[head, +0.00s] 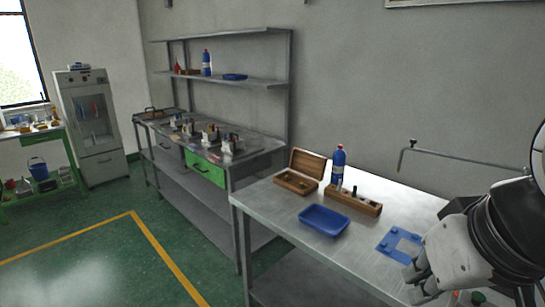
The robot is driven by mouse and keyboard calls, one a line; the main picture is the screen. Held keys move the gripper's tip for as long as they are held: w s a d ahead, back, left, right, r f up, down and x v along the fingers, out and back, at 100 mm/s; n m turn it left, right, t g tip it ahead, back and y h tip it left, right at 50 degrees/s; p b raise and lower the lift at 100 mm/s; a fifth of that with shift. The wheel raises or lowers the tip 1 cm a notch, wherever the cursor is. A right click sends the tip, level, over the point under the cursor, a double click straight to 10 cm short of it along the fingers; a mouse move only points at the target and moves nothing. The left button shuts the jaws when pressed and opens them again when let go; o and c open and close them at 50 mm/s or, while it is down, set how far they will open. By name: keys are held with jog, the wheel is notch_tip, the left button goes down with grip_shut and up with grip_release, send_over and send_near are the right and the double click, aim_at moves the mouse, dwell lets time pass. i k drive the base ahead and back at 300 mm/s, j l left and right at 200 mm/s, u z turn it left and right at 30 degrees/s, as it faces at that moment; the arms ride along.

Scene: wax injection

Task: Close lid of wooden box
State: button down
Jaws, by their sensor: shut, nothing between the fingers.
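The wooden box (296,182) sits at the far left end of the metal table on the right. Its lid (308,163) stands open, raised at the back. Small brownish items lie inside the box, too small to make out. My gripper (414,286) is at the lower right, above the near part of the table. Its fingers are shut and hold nothing. It is well apart from the box, to its right and nearer the camera.
On the table (272,199), a blue tray (324,220) lies in front of the box. A wooden block with holes (354,202) and a blue bottle (338,166) stand just right of it. A blue frame (384,246) lies near my gripper. A bent metal rod (440,157) rises behind.

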aim_at(311, 165)
jog(key=i+j+z, duration=0.35)
jog(key=i+j, duration=0.2)
jog(key=i+j+z, duration=0.2)
jog(key=j, duration=0.2)
jog(key=i+j+z, duration=0.35)
jog(key=j, duration=0.45)
jog(key=i+j+z, duration=0.2)
jog(key=j, duration=0.2)
jog(key=i+j+z, duration=0.15)
jog(key=j, duration=0.55)
jog(key=i+j+z, duration=0.15)
jog(key=j, duration=0.6)
jog(key=j+z, duration=0.15)
jog(key=j, duration=0.6)
jog(key=i, duration=0.05)
